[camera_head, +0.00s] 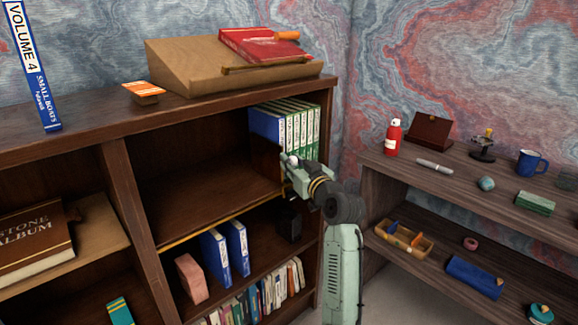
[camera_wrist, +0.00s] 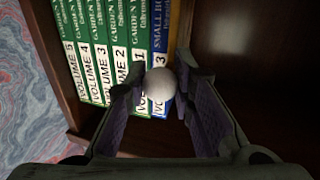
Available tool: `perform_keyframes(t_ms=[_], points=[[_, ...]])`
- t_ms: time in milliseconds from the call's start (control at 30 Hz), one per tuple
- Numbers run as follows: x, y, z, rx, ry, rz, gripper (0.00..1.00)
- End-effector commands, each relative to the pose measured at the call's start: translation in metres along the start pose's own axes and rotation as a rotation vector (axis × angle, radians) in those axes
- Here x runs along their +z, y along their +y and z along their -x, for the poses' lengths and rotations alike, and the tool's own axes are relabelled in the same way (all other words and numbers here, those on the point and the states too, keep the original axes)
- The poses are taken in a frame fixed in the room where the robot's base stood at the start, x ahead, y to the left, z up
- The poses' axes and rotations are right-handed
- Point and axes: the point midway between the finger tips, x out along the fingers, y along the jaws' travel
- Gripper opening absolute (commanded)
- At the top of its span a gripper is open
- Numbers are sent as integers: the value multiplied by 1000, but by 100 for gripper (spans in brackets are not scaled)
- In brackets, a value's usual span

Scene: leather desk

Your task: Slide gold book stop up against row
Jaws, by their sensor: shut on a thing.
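The row is several green books (camera_head: 303,131) with a blue book (camera_head: 265,124) at its left end, upright on the upper shelf at the right. In the wrist view, the green spines (camera_wrist: 97,60) stand left of the blue spine (camera_wrist: 160,28). The book stop shows as a narrow brownish-gold edge (camera_wrist: 175,38) beside the blue book and a pale round knob (camera_wrist: 160,84). Whether its plate touches the blue book is unclear. My gripper (camera_head: 289,171) is shut on the knob, its fingers (camera_wrist: 162,78) on either side. The stop's lower part is hidden.
Left of the stop, the upper shelf (camera_head: 205,200) is bare. The cabinet's right side wall (camera_head: 327,120) is just beyond the row. Blue books (camera_head: 226,252) and a dark box (camera_head: 289,222) stand on the shelf below. A side desk (camera_head: 455,180) with small items is at the right.

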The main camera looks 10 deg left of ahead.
Motion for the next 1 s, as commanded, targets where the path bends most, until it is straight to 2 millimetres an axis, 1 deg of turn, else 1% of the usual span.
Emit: perform_keyframes(t_ms=[133,167,467,800,867,967,1000], points=[[-1,1,0,2,1,0,0],[-1,1,0,2,1,0,23],[0,0,0,1,0,0,43],[0,0,2,1,0,0,44],[1,0,7,1,-1,-1,44],[0,1,22,3,1,-1,44],[0,1,30,3,0,-1,44]])
